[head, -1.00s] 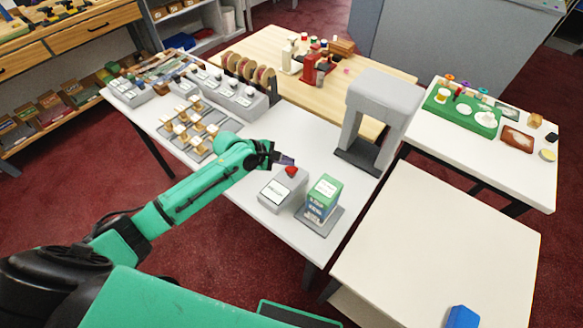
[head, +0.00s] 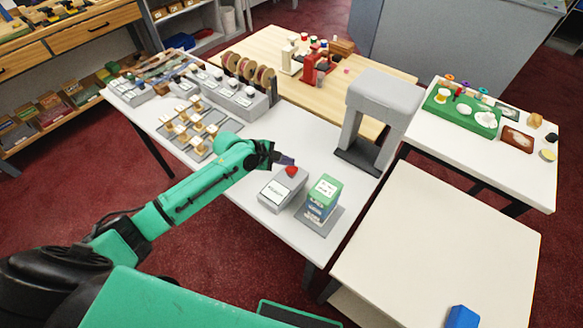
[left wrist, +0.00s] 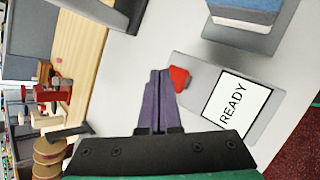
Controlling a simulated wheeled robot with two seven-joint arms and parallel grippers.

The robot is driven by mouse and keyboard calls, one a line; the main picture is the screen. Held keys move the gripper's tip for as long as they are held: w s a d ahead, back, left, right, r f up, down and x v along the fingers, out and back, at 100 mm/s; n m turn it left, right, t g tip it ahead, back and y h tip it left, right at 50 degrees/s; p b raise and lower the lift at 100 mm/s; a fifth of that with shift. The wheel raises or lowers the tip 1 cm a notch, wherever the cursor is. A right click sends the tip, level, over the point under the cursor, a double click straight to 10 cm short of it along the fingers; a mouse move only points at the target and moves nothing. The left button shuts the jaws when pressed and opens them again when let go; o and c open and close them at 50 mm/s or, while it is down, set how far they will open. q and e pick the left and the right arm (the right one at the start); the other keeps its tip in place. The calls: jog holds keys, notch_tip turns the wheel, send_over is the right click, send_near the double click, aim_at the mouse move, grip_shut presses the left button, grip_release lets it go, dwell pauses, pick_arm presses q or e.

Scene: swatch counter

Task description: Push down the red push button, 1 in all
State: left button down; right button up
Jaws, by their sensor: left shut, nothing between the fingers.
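The red push button (head: 291,171) sits on the far end of a grey box (head: 270,203) with a white label, on the white counter. In the left wrist view the red button (left wrist: 178,78) lies just right of the fingertips, and the label (left wrist: 236,106) reads READY. My left gripper (head: 288,161) is shut and empty, its tips close to the button. In the left wrist view the shut fingers (left wrist: 159,75) partly overlap the button's edge; I cannot tell whether they touch it. My right gripper is not in view.
A green-topped box (head: 323,194) on a grey plate stands right of the button box. A grey arch (head: 378,115) stands behind it. A rack of wooden blocks (head: 194,132) is left of my gripper. The white table (head: 440,250) at right is mostly clear.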

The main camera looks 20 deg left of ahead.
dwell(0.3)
pick_arm(q)
jog(key=shift+f, duration=0.35)
jog(key=shift+f, duration=0.9)
dwell(0.9)
jog(key=shift+r, duration=0.1)
jog(key=shift+r+p, duration=1.15)
jog(key=shift+p, duration=0.1)
